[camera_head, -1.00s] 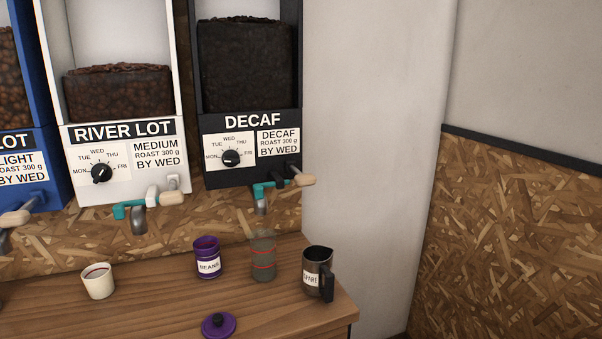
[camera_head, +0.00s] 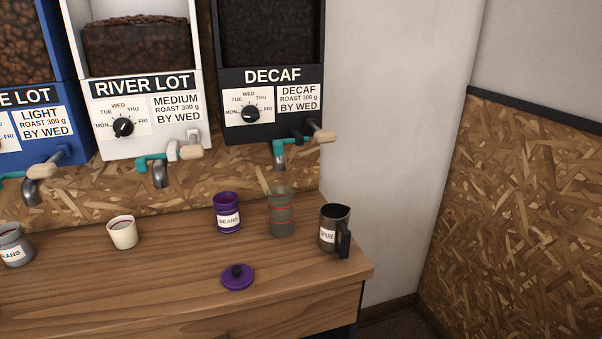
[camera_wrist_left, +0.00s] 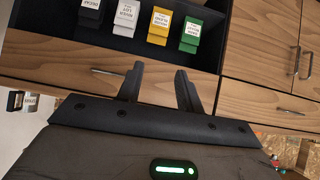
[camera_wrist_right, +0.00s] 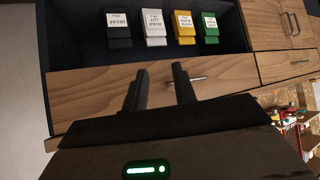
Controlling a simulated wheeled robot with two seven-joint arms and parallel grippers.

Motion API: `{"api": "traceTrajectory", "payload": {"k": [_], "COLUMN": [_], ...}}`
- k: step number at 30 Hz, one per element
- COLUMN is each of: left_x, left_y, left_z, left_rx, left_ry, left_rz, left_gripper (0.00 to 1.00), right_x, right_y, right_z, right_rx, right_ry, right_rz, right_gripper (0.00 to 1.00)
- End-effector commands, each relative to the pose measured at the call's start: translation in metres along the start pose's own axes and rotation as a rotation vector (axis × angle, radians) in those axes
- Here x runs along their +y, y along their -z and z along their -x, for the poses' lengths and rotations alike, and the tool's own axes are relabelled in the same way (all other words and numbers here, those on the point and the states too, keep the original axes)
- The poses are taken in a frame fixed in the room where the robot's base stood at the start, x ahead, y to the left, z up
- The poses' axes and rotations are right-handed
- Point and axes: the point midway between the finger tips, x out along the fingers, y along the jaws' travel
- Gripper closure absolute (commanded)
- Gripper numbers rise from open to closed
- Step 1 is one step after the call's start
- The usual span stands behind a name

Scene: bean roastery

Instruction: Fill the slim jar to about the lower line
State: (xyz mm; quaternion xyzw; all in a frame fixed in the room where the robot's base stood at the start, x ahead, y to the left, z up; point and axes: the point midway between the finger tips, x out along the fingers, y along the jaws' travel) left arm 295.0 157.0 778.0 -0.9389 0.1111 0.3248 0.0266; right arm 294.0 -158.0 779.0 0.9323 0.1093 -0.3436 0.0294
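The slim jar (camera_head: 282,213) is clear glass with two red lines and stands upright on the wooden counter (camera_head: 185,275), below and near the spout (camera_head: 280,157) of the black DECAF dispenser (camera_head: 270,105). I cannot tell whether it holds any beans. The white RIVER LOT dispenser (camera_head: 145,110) and the blue dispenser (camera_head: 38,125) stand to its left. My left gripper (camera_wrist_left: 160,84) is open and empty in the left wrist view. My right gripper (camera_wrist_right: 161,88) is open and empty in the right wrist view. Neither gripper shows in the head view.
A purple BEANS jar (camera_head: 227,213), a dark SPARE jug (camera_head: 334,229), a purple lid (camera_head: 237,277), a cream cup (camera_head: 122,232) and a grey labelled jar (camera_head: 14,245) stand on the counter. Its front middle is clear. Wrist views show colored bags (camera_wrist_left: 158,26) in a dark recess.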

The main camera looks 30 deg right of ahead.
Motion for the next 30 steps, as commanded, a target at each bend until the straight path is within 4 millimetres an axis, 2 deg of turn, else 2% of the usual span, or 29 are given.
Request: {"api": "traceTrajectory", "payload": {"k": [1,3,8,14,18,23,30], "left_x": [0.000,0.000,0.001,0.003,0.004,0.004,0.004], "left_y": [-0.002,-0.003,-0.005,-0.007,-0.008,-0.005,-0.004], "left_z": [-0.001,-0.002,-0.005,-0.007,-0.009,-0.008,-0.007], "left_rx": [0.000,-0.001,-0.001,0.002,0.004,0.010,0.012], "left_ry": [0.000,-0.001,-0.003,-0.008,-0.011,-0.012,-0.012], "left_rz": [0.000,0.000,0.001,0.001,0.001,0.000,0.000], "left_gripper": [0.64,0.64,0.64,0.64,0.64,0.64,0.64], "right_x": [0.002,0.006,0.016,0.030,0.042,0.058,0.090], "right_y": [0.004,0.008,0.020,0.045,0.080,0.125,0.206], "right_z": [0.001,0.004,0.016,0.032,0.036,0.028,0.015], "right_rx": [-0.017,-0.061,-0.188,-0.335,-0.401,-0.416,-0.376], "right_ry": [-0.005,-0.012,-0.031,-0.046,-0.053,-0.068,-0.112], "right_rz": [0.000,0.000,-0.001,0.001,0.014,0.034,0.046], "right_gripper": [0.87,1.00,1.00,1.00,1.00,1.00,1.00]}}
